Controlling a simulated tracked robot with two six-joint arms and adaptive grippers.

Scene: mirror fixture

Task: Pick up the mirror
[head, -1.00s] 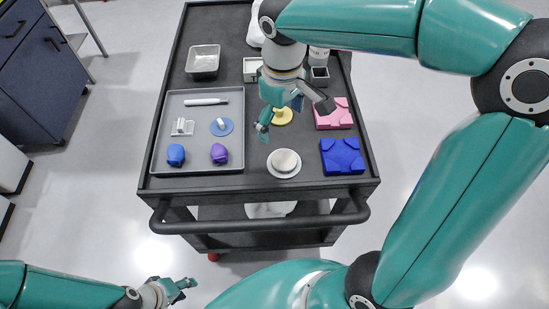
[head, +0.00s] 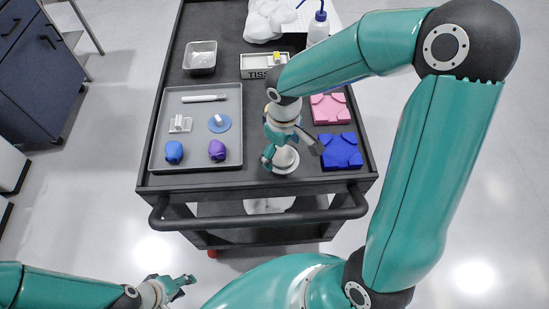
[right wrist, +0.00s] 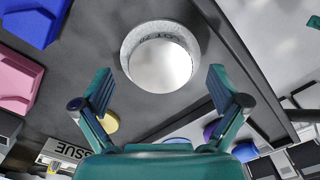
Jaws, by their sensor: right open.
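The mirror (right wrist: 160,64) appears to be the round, pale, shiny disc in a thick speckled grey-white ring in the right wrist view. In the head view it lies near the cart's front edge, and its pale rim (head: 286,171) shows partly behind my right gripper. My right gripper (head: 284,152) points down over it. In the right wrist view the fingers (right wrist: 162,82) are spread wide and empty, with the round piece ahead, between and beyond their tips. My left gripper (head: 176,287) hangs low at the lower left, away from the cart; its jaw opening is unclear.
A grey tray (head: 188,163) with a white stick, a blue disc and blue and purple pieces lies left of the mirror. Blue (head: 341,152) and pink (head: 329,109) blocks lie to its right. A tissue box (head: 254,73) and wash bottle (head: 318,29) stand farther back.

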